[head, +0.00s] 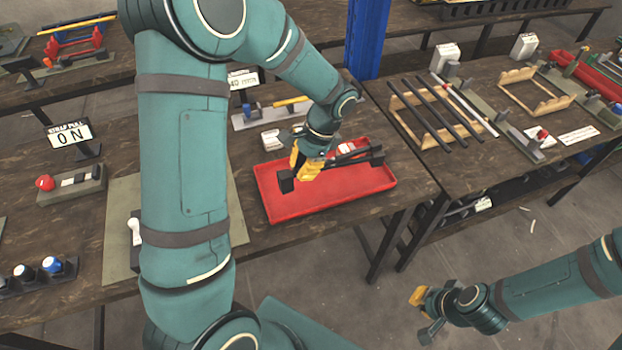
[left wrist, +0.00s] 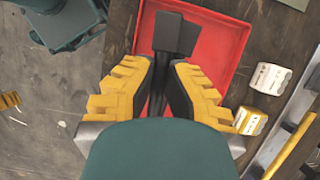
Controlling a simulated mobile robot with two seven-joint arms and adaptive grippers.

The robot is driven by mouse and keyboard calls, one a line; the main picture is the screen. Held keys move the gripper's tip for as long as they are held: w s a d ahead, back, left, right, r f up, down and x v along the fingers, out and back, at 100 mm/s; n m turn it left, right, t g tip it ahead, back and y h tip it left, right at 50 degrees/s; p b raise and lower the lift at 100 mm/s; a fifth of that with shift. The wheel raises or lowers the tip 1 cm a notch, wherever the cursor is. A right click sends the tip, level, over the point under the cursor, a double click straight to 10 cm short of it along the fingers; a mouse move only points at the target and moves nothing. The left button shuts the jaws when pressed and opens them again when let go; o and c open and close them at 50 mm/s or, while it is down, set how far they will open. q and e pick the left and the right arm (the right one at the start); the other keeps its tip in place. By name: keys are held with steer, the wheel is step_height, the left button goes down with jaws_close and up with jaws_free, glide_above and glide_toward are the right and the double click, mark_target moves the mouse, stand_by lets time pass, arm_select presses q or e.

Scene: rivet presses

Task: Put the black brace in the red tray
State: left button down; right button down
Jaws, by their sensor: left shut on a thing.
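The black brace (head: 352,158) is a dark bar with blocky ends. My left gripper (head: 304,165) is shut on its bar and holds it over the red tray (head: 345,202). In the left wrist view, the yellow fingers (left wrist: 168,92) sit either side of the brace's bar, and one blocky end (left wrist: 176,34) lies within the outline of the red tray (left wrist: 226,50). I cannot tell whether the brace touches the tray floor. My right gripper (head: 424,316) is empty, with its fingers apart, over the floor at the lower right.
A small white box (head: 272,140) and a grey fixture with a yellow-handled tool (head: 280,108) stand behind the tray. A sign (head: 70,134) and a red-button box (head: 72,184) are at left. A wooden rack with black rods (head: 435,112) is on the right bench.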

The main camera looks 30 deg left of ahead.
arm_select(q)
step_height(320, 180, down, 7)
steer(key=shift+f+b, duration=0.15)
steer(key=shift+b, duration=0.35)
steer(key=c, duration=1.1)
jaws_free()
steer(key=shift+f, duration=0.1)
steer(key=shift+c, duration=0.2)
steer(key=shift+r, duration=0.25)
steer(key=p+v, duration=0.1)
steer(key=v, duration=1.1)
steer(key=shift+p, duration=0.4)
